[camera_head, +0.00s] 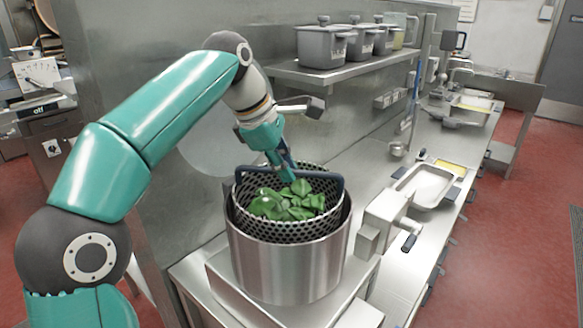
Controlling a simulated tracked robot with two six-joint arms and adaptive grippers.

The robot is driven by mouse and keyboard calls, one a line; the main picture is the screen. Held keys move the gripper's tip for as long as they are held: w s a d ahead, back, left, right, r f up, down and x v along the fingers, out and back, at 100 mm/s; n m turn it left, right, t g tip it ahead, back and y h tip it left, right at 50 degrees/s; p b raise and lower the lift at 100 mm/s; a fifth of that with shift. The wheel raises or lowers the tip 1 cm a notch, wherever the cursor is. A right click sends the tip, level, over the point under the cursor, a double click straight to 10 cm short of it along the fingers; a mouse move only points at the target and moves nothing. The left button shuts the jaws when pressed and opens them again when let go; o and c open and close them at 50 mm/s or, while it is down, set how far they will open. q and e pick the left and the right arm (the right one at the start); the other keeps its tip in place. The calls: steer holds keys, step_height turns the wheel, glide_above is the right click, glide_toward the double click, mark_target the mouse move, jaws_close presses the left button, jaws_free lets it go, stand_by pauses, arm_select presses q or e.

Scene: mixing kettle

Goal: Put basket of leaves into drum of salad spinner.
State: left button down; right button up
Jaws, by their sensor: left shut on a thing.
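A perforated metal basket (290,230) filled with green leaves (290,202) sits partly inside the steel drum (290,268) of the salad spinner, its rim still showing above the drum's rim. The basket has a dark blue handle (325,174) arching over its back edge. My left gripper (284,172) comes down from above and is shut on this handle; its fingertips are partly hidden at the handle and the leaves. Whether the basket rests on the drum's bottom cannot be seen. My right gripper does not show.
The spinner stands on a metal bench against a steel wall. A shelf (335,74) with several lidded pots (322,46) hangs behind. To the right, a counter holds a shallow metal tray (426,187) and a boxy machine part (388,215). Red floor lies open at right.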

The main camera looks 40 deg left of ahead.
arm_select(q)
steer(key=shift+f+b, duration=2.5)
steer(key=shift+f, duration=1.1)
steer(key=c, duration=1.1)
jaws_free()
steer(key=shift+o, duration=1)
steer(key=shift+f, duration=0.1)
steer(key=shift+o, duration=1.4)
steer(key=shift+r, duration=0.2)
